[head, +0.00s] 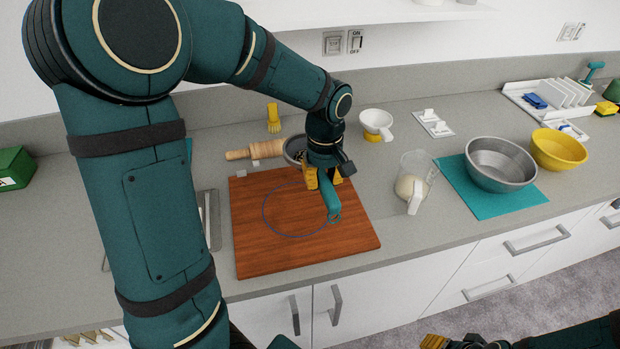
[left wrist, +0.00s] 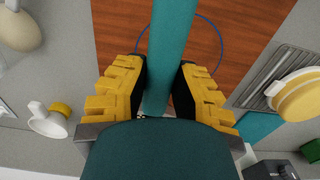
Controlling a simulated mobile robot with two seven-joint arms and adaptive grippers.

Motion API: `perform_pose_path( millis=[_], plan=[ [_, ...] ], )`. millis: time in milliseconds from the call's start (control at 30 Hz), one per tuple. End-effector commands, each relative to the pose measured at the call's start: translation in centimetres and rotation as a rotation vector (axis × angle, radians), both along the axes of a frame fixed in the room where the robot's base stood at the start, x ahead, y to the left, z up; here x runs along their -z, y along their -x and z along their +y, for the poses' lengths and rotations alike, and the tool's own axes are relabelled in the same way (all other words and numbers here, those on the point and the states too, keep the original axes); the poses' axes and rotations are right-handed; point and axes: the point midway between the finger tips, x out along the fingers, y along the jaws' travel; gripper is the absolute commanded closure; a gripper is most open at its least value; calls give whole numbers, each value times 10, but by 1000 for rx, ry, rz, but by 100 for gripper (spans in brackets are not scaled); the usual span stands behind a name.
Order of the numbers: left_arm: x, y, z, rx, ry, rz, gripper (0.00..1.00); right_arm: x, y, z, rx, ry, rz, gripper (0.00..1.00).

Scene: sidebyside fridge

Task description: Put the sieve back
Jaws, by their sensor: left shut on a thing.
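My left gripper (head: 323,177) is shut on the teal handle (head: 331,198) of the sieve, above the rear right part of the wooden board (head: 262,255). The handle's looped end points toward the front of the board. The sieve's round grey bowl (head: 293,149) shows only partly behind my gripper. In the left wrist view the teal handle (left wrist: 170,45) runs between the yellow fingers (left wrist: 160,88); the bowl is hidden there. A blue ring (head: 264,207) is marked on the board. My right gripper (head: 434,342) shows only partly at the bottom edge, away from the counter.
A rolling pin (head: 255,150) lies behind the board. A white funnel-like cup (head: 377,122) and a clear jug (head: 414,177) stand to the right. Further right are a metal bowl (head: 501,162) on a teal mat (head: 478,205), a yellow bowl (head: 558,149) and a white rack (head: 545,98).

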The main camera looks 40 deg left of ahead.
Motion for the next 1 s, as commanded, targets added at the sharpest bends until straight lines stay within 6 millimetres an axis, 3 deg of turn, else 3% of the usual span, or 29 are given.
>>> perform_pose_path(
  millis=[433,1000],
  plan=[
    [3,0,0,0,0,0,100,1,0,0,0,0,1,53],
    [78,1,0,1,0,3,100,15,5,1,-8,-2,11,53]
  ],
)
